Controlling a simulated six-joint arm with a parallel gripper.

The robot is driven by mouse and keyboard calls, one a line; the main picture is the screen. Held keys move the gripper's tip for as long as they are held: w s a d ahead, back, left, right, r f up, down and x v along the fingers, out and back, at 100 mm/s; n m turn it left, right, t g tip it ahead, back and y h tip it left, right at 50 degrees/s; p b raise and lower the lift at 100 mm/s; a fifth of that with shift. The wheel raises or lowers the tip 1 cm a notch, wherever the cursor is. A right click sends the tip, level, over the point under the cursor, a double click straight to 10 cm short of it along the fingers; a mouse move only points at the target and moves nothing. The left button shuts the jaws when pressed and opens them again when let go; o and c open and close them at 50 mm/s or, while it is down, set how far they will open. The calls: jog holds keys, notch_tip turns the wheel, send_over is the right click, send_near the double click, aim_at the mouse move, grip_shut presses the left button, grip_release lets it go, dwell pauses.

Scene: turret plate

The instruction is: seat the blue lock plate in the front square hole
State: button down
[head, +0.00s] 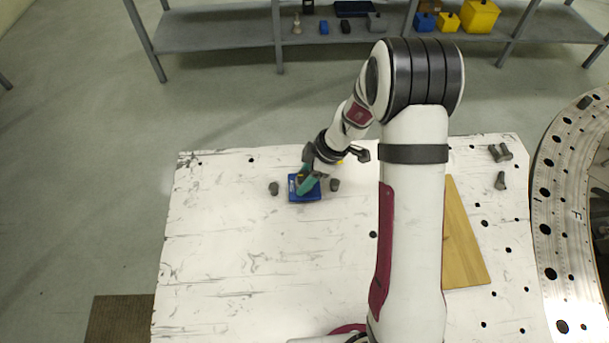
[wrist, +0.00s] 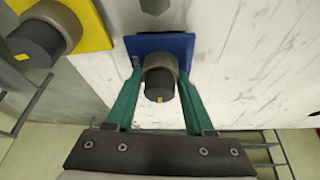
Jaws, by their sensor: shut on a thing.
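The blue lock plate (head: 305,194) is at the back left part of the white table in the head view. In the wrist view the blue plate (wrist: 160,44) has a dark round knob (wrist: 160,86) on its face. My gripper (wrist: 160,76) has its green fingers on both sides of this knob and is shut on it. In the head view my gripper (head: 308,182) reaches down over the plate. I cannot tell whether the plate touches the table or is lifted. No square hole shows clearly in either view.
A yellow plate with a knob (wrist: 85,22) lies beside the blue one. Dark pegs (head: 273,188) (head: 335,184) stand on both sides of the blue plate. A wooden board (head: 462,245) lies at right, and a curved metal ring with holes (head: 547,205) stands beyond the table's right edge.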

jog(key=shift+f, duration=0.75)
dwell(0.8)
grip_release()
dwell(0.5)
jog(key=shift+r, duration=3.5)
